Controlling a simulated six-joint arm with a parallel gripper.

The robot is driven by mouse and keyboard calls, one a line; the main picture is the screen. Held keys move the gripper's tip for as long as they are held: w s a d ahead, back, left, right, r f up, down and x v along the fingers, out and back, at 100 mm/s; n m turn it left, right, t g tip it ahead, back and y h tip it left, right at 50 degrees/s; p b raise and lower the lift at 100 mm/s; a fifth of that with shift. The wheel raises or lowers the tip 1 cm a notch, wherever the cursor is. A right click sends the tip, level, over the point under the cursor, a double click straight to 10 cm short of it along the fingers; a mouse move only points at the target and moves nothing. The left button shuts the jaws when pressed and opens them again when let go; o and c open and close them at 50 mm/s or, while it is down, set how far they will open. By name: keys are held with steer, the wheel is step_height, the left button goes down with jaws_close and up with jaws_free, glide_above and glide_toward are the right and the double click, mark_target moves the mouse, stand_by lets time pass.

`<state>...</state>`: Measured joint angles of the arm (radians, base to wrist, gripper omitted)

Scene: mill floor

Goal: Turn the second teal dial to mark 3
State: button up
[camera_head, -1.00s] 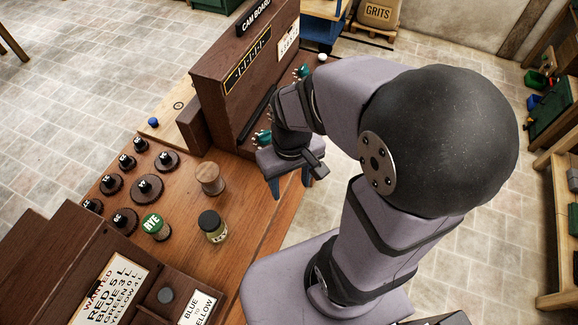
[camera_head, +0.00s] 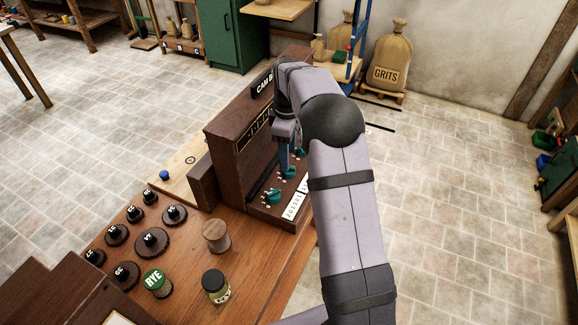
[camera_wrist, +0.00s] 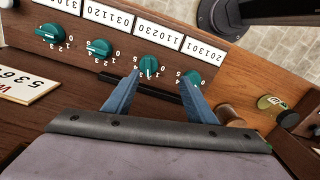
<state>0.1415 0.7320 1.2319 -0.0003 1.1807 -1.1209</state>
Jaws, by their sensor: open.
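A row of teal dials with numbered marks runs along the ledge of a dark wooden board. In the wrist view, a teal dial (camera_wrist: 148,67) second from the right sits just beyond and between my fingertips. The rightmost dial (camera_wrist: 193,76) is close to my right fingertip, and two more dials (camera_wrist: 98,47) (camera_wrist: 50,33) lie to the left. The head view shows the nearest dial (camera_head: 273,195) and the one behind it (camera_head: 288,172). My gripper (camera_wrist: 161,74) is open and empty, its fingers pointing at the ledge; it also shows in the head view (camera_head: 284,172). Dial settings are too small to read surely.
Number cards (camera_wrist: 203,50) line the ledge beside the dials. The tall board face (camera_head: 232,135) stands close to my gripper. On the table are a wooden spool (camera_head: 216,236), a dark-lidded jar (camera_head: 215,286), a RYE jar (camera_head: 157,283) and several black-knobbed weights (camera_head: 152,242).

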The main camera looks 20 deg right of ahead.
steer(key=shift+w+d+f+n, duration=0.2)
steer(key=shift+w+d+n, duration=0.15)
steer(key=shift+w, duration=0.2)
steer(key=shift+w+d+f+n, duration=0.15)
steer(key=shift+w+d+n, duration=0.15)
steer(key=shift+w, duration=0.2)
steer(key=shift+f, duration=0.15)
steer(key=shift+f+p, duration=1.35)
steer(key=shift+f, duration=2.2)
steer(key=c, duration=1)
steer(key=shift+c, duration=0.2)
